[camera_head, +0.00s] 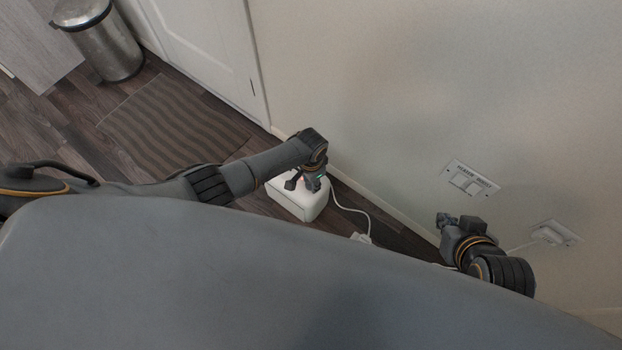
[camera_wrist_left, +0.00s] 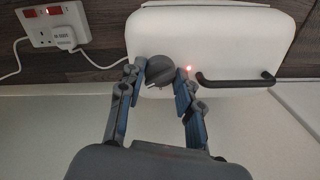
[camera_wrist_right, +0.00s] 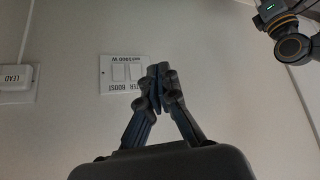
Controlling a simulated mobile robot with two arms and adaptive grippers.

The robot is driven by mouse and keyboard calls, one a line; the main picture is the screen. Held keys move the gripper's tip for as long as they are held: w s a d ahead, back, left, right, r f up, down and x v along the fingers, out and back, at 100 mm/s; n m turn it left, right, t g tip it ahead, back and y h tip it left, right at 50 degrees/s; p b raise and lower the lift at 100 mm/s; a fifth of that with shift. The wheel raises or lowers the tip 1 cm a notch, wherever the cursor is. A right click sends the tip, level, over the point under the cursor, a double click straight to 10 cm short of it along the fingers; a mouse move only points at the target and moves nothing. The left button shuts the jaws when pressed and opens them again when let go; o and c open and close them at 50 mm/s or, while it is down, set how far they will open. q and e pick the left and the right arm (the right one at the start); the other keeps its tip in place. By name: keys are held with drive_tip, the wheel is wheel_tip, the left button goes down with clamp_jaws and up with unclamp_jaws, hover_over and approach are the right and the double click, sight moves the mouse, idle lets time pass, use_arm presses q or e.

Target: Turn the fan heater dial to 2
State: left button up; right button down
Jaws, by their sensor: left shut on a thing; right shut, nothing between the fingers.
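The white fan heater (camera_head: 299,204) stands on the floor by the wall, partly hidden by my left arm in the head view. The left wrist view shows its white top (camera_wrist_left: 215,40), grey round dial (camera_wrist_left: 158,71) and a small glowing red light (camera_wrist_left: 188,68). My left gripper (camera_head: 311,183) is over the heater, with its fingers shut on either side of the dial. Dial markings are not legible, so I cannot tell its setting. My right gripper (camera_head: 447,220) is shut and empty near the wall; it also shows in the right wrist view (camera_wrist_right: 158,72).
A black handle (camera_wrist_left: 236,80) is beside the dial. A white socket (camera_wrist_left: 55,25) holds a plug (camera_wrist_left: 60,40) with a white cable. A labelled switch plate (camera_head: 469,179) and another wall fitting (camera_head: 554,233) are near my right arm. A striped mat (camera_head: 175,120) and metal bin (camera_head: 103,40) are farther off.

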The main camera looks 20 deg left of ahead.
use_arm(q)
drive_tip(key=m, duration=0.5)
drive_tip(key=shift+m, duration=0.3)
drive_tip(key=m, duration=0.5)
drive_tip(key=shift+m, duration=0.4)
drive_tip(key=o, duration=1.2)
drive_tip(key=shift+c, duration=0.2)
wheel_tip(320, 180, up, 12)
